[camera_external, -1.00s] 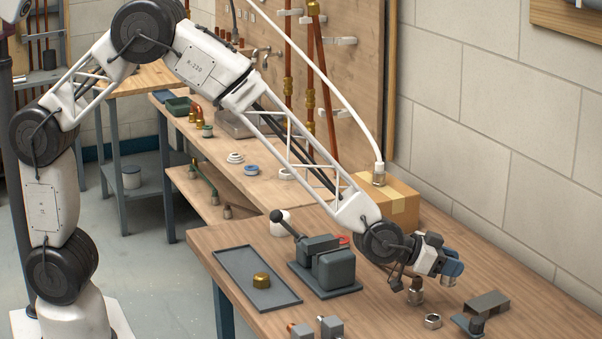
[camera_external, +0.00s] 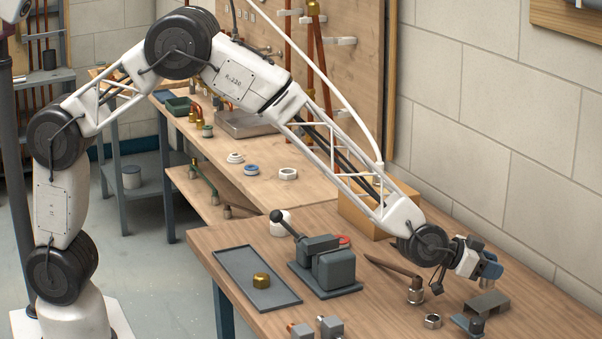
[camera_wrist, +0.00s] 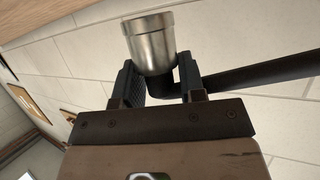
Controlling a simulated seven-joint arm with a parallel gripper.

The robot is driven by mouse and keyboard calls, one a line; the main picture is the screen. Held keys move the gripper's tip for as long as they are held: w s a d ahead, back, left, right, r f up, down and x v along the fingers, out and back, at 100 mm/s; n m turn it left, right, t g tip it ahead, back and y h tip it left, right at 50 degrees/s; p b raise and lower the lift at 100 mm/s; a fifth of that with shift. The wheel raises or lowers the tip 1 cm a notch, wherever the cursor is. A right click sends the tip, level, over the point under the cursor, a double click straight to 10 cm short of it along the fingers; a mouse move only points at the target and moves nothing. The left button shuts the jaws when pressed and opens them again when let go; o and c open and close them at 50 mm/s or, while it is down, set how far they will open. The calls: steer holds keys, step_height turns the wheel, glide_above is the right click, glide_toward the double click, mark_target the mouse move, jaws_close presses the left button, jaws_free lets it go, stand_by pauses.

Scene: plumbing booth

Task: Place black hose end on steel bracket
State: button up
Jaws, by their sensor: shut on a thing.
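My gripper (camera_external: 489,270) is near the right end of the table in the external view, just above the grey steel bracket (camera_external: 487,303). In the wrist view, my gripper (camera_wrist: 163,86) is shut on the black hose end (camera_wrist: 149,43). Its silver metal collar stands out beyond the fingers, and the black hose (camera_wrist: 265,73) runs off to the right. The held end is hard to make out in the external view. The bracket does not show in the wrist view, so I cannot tell the exact gap between them.
A grey vise (camera_external: 329,267) and a tray (camera_external: 232,270) are further left.

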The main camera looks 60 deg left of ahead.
steer(key=shift+w+d, duration=0.2)
steer(key=shift+w, duration=0.2)
steer(key=shift+f, duration=1.75)
steer(key=shift+f, duration=0.1)
steer(key=o, duration=0.9)
steer(key=shift+o, duration=0.2)
steer(key=shift+v, duration=1.2)
steer(key=v, duration=0.9)
steer(key=shift+s+a, duration=0.15)
steer(key=shift+s, duration=0.1)
